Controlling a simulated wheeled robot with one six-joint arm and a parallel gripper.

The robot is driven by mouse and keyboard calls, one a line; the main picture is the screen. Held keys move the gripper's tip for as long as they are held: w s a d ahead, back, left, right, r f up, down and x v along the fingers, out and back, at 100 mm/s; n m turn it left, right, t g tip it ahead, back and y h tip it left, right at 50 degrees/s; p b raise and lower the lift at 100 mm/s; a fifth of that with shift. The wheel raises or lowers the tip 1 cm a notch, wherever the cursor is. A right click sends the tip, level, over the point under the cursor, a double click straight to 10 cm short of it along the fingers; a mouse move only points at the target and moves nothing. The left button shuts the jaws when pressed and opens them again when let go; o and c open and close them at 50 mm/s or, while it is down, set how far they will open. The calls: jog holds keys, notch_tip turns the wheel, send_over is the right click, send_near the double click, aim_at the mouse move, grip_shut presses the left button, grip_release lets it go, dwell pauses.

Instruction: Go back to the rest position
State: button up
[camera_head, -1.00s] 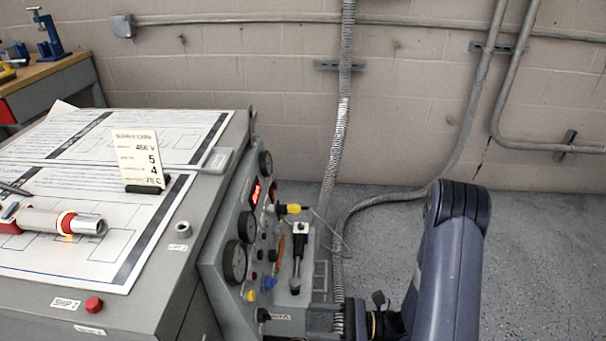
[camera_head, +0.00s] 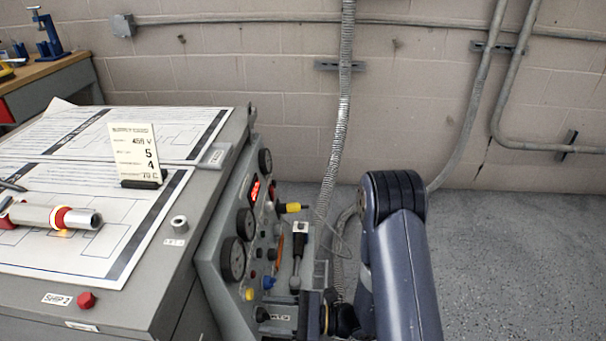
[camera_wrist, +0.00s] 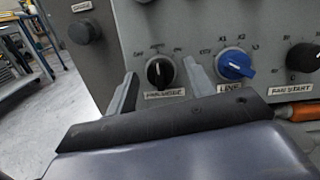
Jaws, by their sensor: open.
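My gripper shows in the wrist view as two grey fingers (camera_wrist: 160,76), spread apart with nothing between them. They point at the grey control panel (camera_wrist: 215,25), near a black knob (camera_wrist: 160,71) and a blue knob (camera_wrist: 235,64). Whether the fingertips touch the panel I cannot tell. In the head view my dark blue arm rises at the lower right, and my gripper's fingers are hard to make out low beside the panel (camera_head: 207,250). A lever (camera_head: 299,240) on the panel has its black grip upward.
The grey cabinet top (camera_head: 150,300) holds paper sheets, a reading card (camera_head: 135,152) and a red-and-grey tool (camera_head: 50,216). An orange-handled item (camera_wrist: 295,110) sits right of the fingers. Conduits (camera_head: 470,110) run along the wall. Open floor (camera_head: 510,260) lies right of my arm.

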jog(key=d+n+g+b, duration=0.1)
jog(key=d+n+g, duration=0.1)
jog(key=d+n, duration=0.4)
jog(key=n, duration=0.2)
jog(key=shift+w+d+n+g+h, duration=0.3)
jog(key=shift+w+d+h, duration=0.1)
dwell(0.4)
